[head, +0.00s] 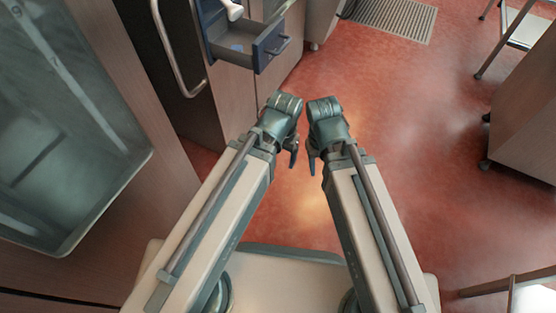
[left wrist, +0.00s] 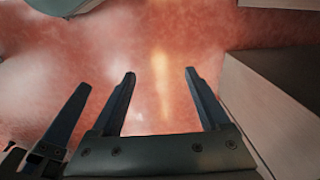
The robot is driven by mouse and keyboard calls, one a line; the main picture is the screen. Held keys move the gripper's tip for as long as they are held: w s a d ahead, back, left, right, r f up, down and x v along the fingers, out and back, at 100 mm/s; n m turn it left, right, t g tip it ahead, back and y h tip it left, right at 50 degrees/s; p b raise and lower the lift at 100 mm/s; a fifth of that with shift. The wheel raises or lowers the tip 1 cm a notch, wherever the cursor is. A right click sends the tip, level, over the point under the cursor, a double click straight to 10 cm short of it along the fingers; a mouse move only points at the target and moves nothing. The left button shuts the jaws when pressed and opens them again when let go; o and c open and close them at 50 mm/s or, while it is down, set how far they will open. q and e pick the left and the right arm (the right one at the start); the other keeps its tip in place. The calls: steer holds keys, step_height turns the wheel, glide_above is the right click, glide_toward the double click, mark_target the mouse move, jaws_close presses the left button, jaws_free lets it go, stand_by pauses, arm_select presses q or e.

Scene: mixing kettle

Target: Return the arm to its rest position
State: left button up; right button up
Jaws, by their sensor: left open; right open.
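My left arm and right arm both reach forward side by side in the head view, folded down at the wrists. My left gripper (head: 292,158) points down over the floor and holds nothing; in the left wrist view its two fingers (left wrist: 160,72) stand apart with only red floor between them. My right gripper (head: 312,162) hangs just to the right of it, close but apart, and also appears empty. Its fingers are mostly hidden from the head view. One dark finger at the left of the left wrist view seems to belong to the right gripper. No kettle shows.
An open blue drawer (head: 268,44) juts from the cabinet ahead, with a white object (head: 232,9) at its far end. A glazed cabinet panel (head: 60,130) stands close on the left. A wooden cabinet (head: 525,105) stands at right. Red floor (head: 410,120) is clear between.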

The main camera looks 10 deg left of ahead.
arm_select(q)
steer(key=shift+s+a+g+y, duration=0.25)
steer(key=shift+s+g+y, duration=0.15)
steer(key=shift+s, duration=0.55)
steer(key=shift+r, duration=0.1)
step_height(320, 180, up, 36)
steer(key=p, duration=3.6)
steer(key=shift+r, duration=0.15)
steer(key=shift+d, duration=0.1)
